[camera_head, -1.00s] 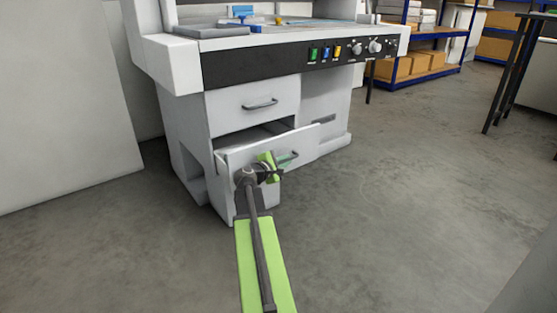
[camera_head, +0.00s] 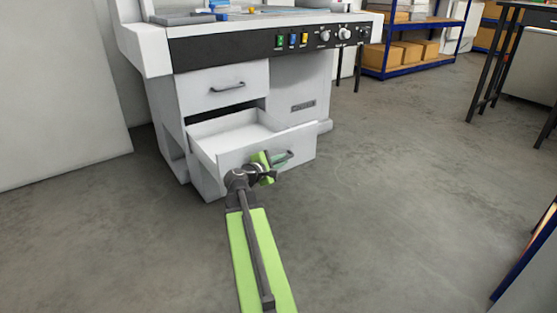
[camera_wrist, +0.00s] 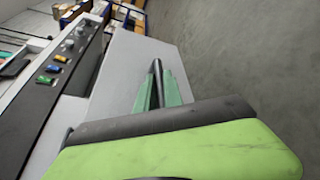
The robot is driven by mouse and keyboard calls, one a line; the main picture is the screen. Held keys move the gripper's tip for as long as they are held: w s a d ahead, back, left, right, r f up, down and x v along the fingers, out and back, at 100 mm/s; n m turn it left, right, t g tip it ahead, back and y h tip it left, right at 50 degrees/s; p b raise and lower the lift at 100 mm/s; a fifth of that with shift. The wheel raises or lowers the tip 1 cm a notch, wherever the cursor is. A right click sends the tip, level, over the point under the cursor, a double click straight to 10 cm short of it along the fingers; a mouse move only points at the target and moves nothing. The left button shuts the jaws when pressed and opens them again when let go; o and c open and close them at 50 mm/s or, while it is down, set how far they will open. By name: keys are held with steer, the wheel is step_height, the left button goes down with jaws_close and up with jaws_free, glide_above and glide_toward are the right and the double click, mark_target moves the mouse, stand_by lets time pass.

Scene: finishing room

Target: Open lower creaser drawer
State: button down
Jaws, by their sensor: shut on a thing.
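The creaser (camera_head: 300,85) is a white machine with a black control panel. Its lower drawer (camera_head: 222,130) is pulled well out, and its white inside shows empty where visible. The upper drawer (camera_head: 198,88) is closed, with a dark bar handle (camera_head: 228,87). My gripper (camera_head: 272,165) is at the lower drawer's front and shut on the lower drawer handle (camera_head: 288,156). In the wrist view, the green fingers (camera_wrist: 160,95) of my gripper are around the dark handle bar (camera_wrist: 157,75). My wrist hides part of the drawer front.
Blue shelving (camera_head: 412,45) with cardboard boxes stands at the back right. A dark-legged table (camera_head: 490,65) is at the far right. A white panel (camera_head: 55,90) stands at the left. The grey floor (camera_head: 390,180) in front and to the right is clear.

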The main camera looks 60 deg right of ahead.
steer(key=shift+s, duration=0.35)
steer(key=shift+a, duration=0.1)
steer(key=c, duration=1.7)
jaws_free()
steer(key=shift+w+f, duration=0.1)
steer(key=shift+w, duration=0.05)
steer(key=shift+c, duration=0.2)
steer(key=shift+a, duration=0.1)
steer(key=shift+w, duration=0.1)
